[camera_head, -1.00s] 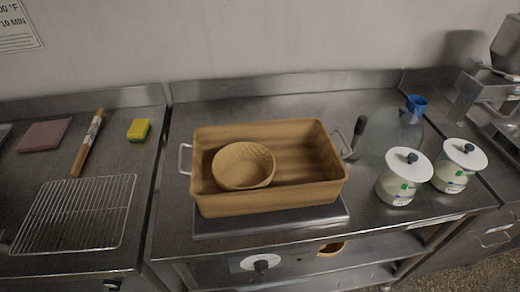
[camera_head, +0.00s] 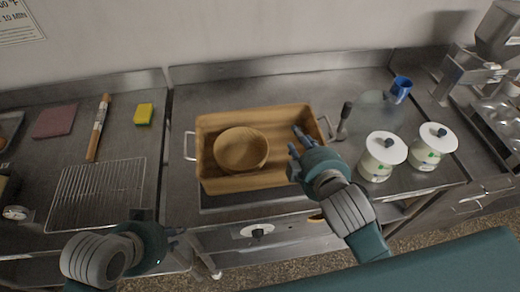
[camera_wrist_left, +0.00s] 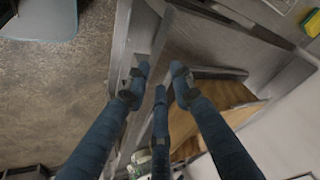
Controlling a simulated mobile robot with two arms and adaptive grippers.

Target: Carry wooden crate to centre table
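The wooden crate (camera_head: 225,186), a tan open box with metal handles at its left and right ends, stands on a flat dark plate on the steel counter. A round wooden bowl (camera_head: 240,150) sits inside its left part. My right gripper (camera_head: 298,142) appears over the crate's right part, fingers spread and empty; whether it touches the crate is unclear. My left gripper (camera_head: 178,241) is in front of the counter edge, below and left of the crate, apart from it. In the left wrist view its fingers (camera_wrist_left: 160,78) are spread with nothing between them.
Two white-lidded jars (camera_head: 381,160) and a dark-handled tool (camera_head: 344,118) stand right of the crate, with a blue cup (camera_head: 401,88) behind. A wire rack (camera_head: 97,195), rolling pin (camera_head: 98,128) and yellow-green sponge (camera_head: 144,114) lie on the left counter.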

